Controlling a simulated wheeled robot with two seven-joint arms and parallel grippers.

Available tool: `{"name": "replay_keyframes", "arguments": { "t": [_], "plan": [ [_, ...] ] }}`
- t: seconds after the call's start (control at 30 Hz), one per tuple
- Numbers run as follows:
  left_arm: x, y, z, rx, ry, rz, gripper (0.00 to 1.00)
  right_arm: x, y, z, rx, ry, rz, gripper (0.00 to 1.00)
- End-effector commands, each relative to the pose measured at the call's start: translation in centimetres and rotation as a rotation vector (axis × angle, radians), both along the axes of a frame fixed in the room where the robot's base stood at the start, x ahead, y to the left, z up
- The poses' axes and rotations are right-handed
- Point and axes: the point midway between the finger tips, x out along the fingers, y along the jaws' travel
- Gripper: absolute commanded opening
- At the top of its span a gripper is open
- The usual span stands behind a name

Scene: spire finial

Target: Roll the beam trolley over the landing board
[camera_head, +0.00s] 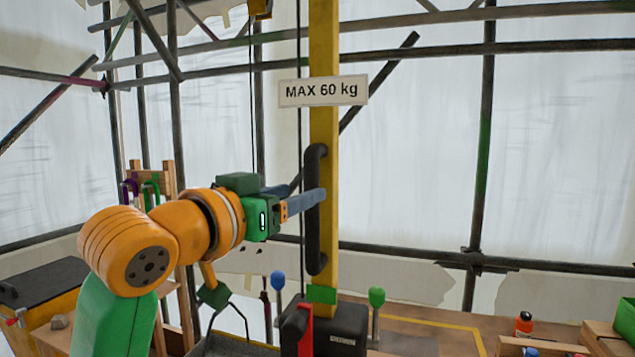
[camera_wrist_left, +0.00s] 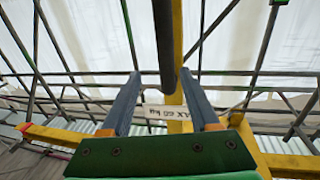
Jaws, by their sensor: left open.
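My left gripper (camera_head: 308,196) is open, with its fingers at the long black handle (camera_head: 315,255) on a yellow upright post (camera_head: 324,135). In the left wrist view the black handle (camera_wrist_left: 163,40) lies between the two spread fingers (camera_wrist_left: 160,76), with a gap showing on each side. The near finger crosses in front of the handle in the head view. A small yellow part at the top edge (camera_head: 260,9), with dark lines hanging below it, may be the beam trolley; it is cut off. A yellow outline (camera_head: 455,325) marks the brown boards, perhaps the landing board. My right gripper is not in view.
A "MAX 60 kg" sign (camera_head: 323,91) is on the post. A blue-knobbed lever (camera_head: 278,282) and a green-knobbed lever (camera_head: 376,298) flank its dark base (camera_head: 335,330). Scaffold tubes (camera_head: 484,150) stand behind.

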Motion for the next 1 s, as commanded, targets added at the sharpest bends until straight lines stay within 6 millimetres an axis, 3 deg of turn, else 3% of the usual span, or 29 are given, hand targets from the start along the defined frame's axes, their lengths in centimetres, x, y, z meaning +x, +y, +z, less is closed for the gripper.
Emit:
{"name": "replay_keyframes", "arguments": {
  "t": [0.3,0.63,0.67,0.87,1.0],
  "plan": [
    [4.9,-2.8,0.7,0.000,0.004,-0.001,0.62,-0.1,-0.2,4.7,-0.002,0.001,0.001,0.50],
    [5.9,-3.3,0.0,0.002,-0.001,0.001,0.62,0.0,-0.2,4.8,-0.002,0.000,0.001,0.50],
    [5.9,-3.3,0.0,0.002,-0.001,0.001,0.56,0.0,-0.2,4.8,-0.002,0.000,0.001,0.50],
    [5.9,-3.3,0.0,0.002,-0.001,0.001,0.02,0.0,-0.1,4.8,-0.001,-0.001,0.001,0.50],
    [5.9,-3.3,0.0,0.001,0.000,0.001,0.00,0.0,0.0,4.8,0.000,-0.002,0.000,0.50]
  ]
}}
